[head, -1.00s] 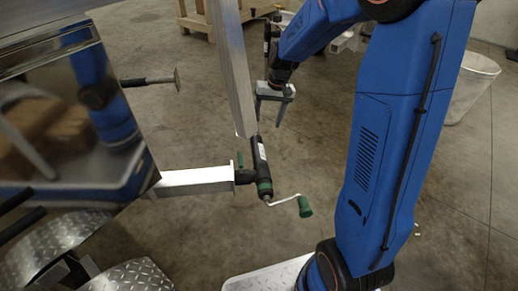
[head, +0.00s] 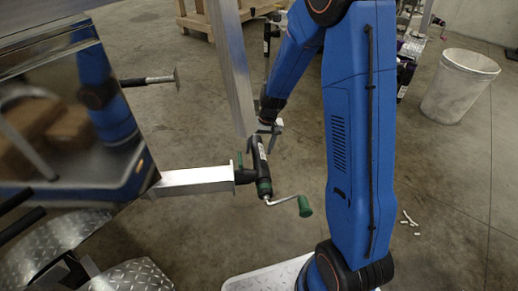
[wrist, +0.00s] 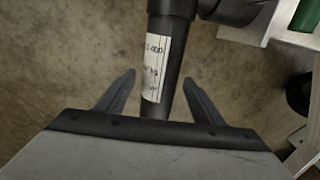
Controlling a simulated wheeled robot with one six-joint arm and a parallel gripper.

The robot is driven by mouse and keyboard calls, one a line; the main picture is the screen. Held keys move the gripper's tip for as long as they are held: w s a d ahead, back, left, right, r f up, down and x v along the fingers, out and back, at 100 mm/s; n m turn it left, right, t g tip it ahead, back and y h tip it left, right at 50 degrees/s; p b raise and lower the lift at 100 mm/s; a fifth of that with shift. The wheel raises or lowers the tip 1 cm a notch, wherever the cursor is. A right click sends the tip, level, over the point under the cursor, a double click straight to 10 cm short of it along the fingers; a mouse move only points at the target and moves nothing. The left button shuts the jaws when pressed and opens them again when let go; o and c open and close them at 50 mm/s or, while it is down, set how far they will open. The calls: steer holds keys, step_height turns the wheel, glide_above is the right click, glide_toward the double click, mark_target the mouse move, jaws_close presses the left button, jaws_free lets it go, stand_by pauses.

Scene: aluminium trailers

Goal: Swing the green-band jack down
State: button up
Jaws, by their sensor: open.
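The green-band jack (head: 259,168) is a dark tube lying roughly level at the end of a silver trailer beam (head: 195,181). It has a green band near its crank end and a crank with a green handle (head: 305,206). A small green piece (head: 240,160) sits by its mount.
The slanting metal post (head: 232,70) stands close to my gripper. A polished trailer box (head: 70,120) fills the left, with another jack-like bar (head: 148,80) beyond. A white bucket (head: 458,85) stands at right. Open concrete floor lies around the jack.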

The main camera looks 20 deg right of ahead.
steer(key=shift+f, duration=0.2)
steer(key=c, duration=1.5)
steer(key=shift+f, duration=0.1)
